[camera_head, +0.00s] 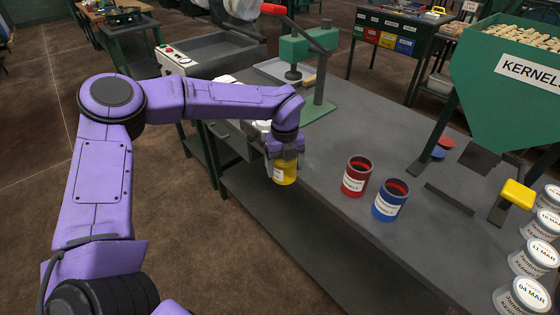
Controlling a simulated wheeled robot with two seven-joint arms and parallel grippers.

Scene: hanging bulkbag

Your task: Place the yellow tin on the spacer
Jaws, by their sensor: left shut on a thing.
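The yellow tin (286,173) is at the left front edge of the grey workbench, upright, with a pale label on its left side. My left gripper (284,157) is above it and shut on its upper part, hiding the rim. I cannot tell whether the tin's base touches the bench. No part is clearly marked as the spacer; a flat dark plate (479,159) and a dark bar (450,198) lie on the right of the bench, and I cannot tell if either is it. My right gripper is out of view.
A red tin (356,176) and a blue tin (389,201) stand right of the yellow tin. A green press (308,52) stands behind on the workbench (350,135). A green KERNELS hopper (510,85) and labelled tins (521,297) are at right. The bench middle is clear.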

